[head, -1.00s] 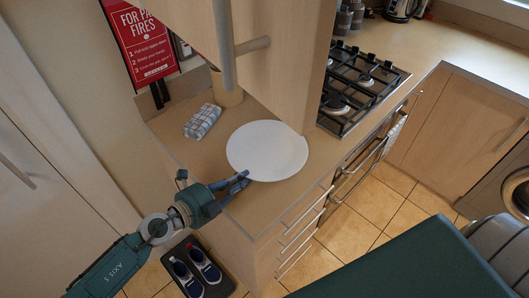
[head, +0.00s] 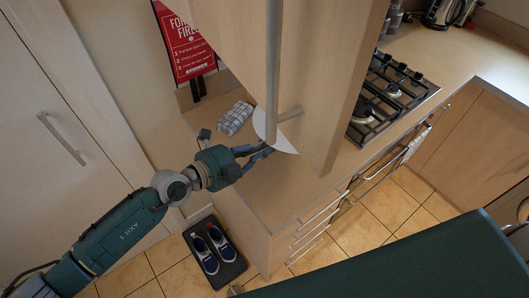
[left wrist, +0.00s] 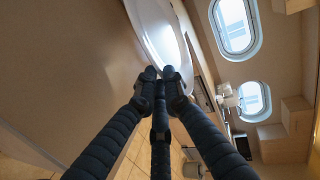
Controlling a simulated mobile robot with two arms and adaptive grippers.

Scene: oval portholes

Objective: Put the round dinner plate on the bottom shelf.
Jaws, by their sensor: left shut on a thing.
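The round white dinner plate (head: 259,124) is mostly hidden behind a wooden cabinet door in the head view. It also shows in the left wrist view (left wrist: 158,28), running up from the fingertips. My left gripper (head: 266,150) is shut on the plate's near rim; its fingers meet at the rim in the left wrist view (left wrist: 163,78). I cannot tell exactly how high the plate is above the counter. I cannot make out the bottom shelf in either view. My right gripper is not in view.
The wooden cabinet door (head: 345,90) with its long bar handle (head: 273,70) hangs close to the plate. A checked cloth (head: 235,118) lies on the counter (head: 275,195). A gas hob (head: 385,95) is to the right. Shoes (head: 212,248) lie on a floor mat.

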